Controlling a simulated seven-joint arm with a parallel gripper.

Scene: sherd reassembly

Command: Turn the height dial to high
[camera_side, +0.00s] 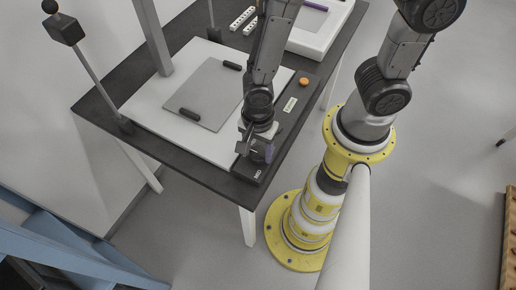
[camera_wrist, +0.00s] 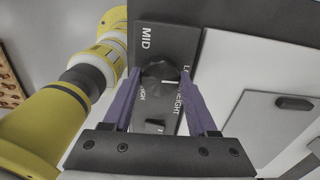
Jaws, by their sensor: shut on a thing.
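The height dial (camera_wrist: 157,73) is a round dark knob on a dark panel in the wrist view. Its white line points to the right, towards a partly hidden label starting with L. The label MID is above it, and HIGH is at its lower left, partly covered. My gripper (camera_side: 262,150) is at the near end of the panel in the side view and hides the dial there. In the wrist view its two purple fingers stand on either side of the dial, shut on it.
The dark panel (camera_side: 288,112) runs along the table's right edge, with an orange button (camera_side: 304,82) at its far end. A white board with a grey plate (camera_side: 205,92) and black handles lies to its left. A white tray (camera_side: 318,30) is at the back.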

